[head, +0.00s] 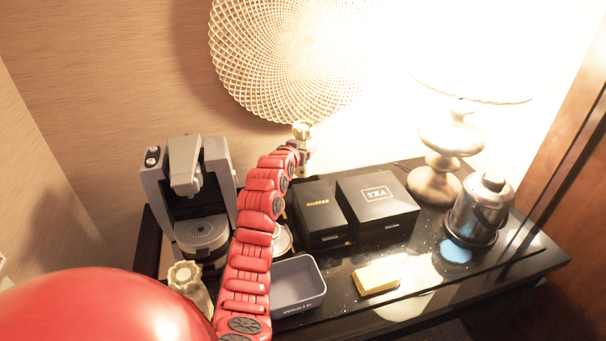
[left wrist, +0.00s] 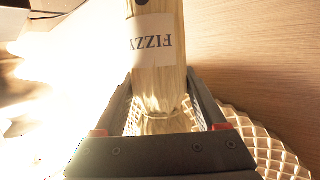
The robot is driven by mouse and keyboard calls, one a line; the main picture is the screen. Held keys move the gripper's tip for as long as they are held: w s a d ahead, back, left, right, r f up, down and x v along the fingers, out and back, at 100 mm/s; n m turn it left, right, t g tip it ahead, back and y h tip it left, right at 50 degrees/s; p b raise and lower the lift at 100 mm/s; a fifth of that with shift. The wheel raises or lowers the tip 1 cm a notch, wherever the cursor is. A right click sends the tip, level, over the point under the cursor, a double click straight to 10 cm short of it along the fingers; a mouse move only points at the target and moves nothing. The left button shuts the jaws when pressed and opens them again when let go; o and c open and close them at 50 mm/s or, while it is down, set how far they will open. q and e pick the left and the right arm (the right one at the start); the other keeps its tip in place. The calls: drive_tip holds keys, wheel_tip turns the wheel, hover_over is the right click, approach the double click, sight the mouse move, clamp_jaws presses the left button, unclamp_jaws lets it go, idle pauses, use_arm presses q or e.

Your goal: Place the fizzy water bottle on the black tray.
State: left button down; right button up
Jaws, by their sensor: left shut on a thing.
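The fizzy water bottle (left wrist: 158,82) has a pale clear body and a white label reading FIZZY, upside down in the left wrist view. My left gripper (head: 303,155) is shut on it and holds it up near the back wall, above and behind the coffee box. In the head view only a small pale top of the bottle (head: 302,130) shows; my red arm hides the rest. A broad glossy black surface (head: 455,275) with a raised front edge lies under the boxes and kettle; I cannot tell whether it is the black tray or the counter top. My right gripper is out of view.
A coffee box (head: 318,213), a tea box (head: 376,205), a lamp (head: 436,182) and a metal kettle (head: 480,210) stand along the back and right. Front right is fairly clear.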

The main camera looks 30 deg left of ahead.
sight(300, 168)
use_arm(q)
wheel_tip(300, 168, down, 6)
drive_tip(key=shift+f+p, duration=0.2)
drive_tip(key=shift+p, duration=0.7)
drive_tip(key=shift+f, duration=0.25)
drive_tip(key=shift+f+b, duration=0.15)
drive_tip(key=shift+b, duration=0.15)
unclamp_jaws()
